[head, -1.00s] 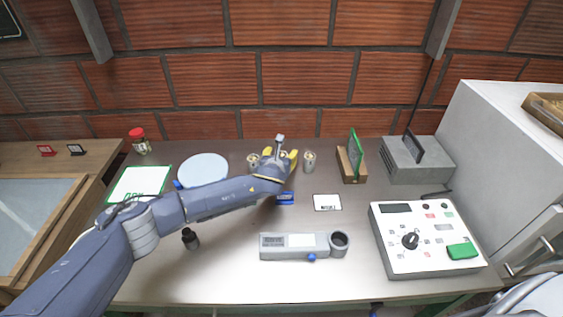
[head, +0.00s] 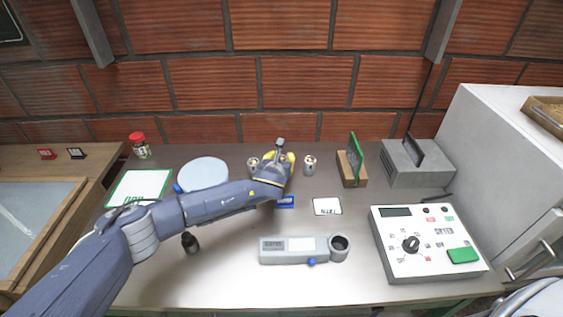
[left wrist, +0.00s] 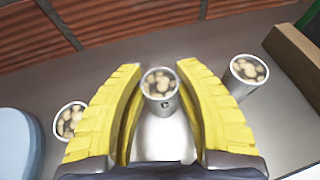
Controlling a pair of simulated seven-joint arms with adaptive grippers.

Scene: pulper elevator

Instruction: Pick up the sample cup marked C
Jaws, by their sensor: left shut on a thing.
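The sample cup marked C (left wrist: 161,92) is a metal cup of pale beans with a dark letter on its side. It stands between the yellow fingers of my left gripper (left wrist: 160,78) in the left wrist view, and the gripper is shut on it. In the head view my left gripper (head: 281,157) is at the back of the table, and the hand mostly hides this cup. Two similar cups stand apart from the gripper, a left cup (head: 253,165) and a right cup (head: 310,165). They also show in the wrist view, left (left wrist: 70,121) and right (left wrist: 244,75). My right gripper is out of view.
A wooden stand with a green panel (head: 352,163) is right of the cups. A pale blue disc (head: 204,173) lies left. A grey scoop-like device (head: 290,250), a meter box (head: 430,245) and a dark bottle (head: 190,243) stand nearer. Brick wall closes the back.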

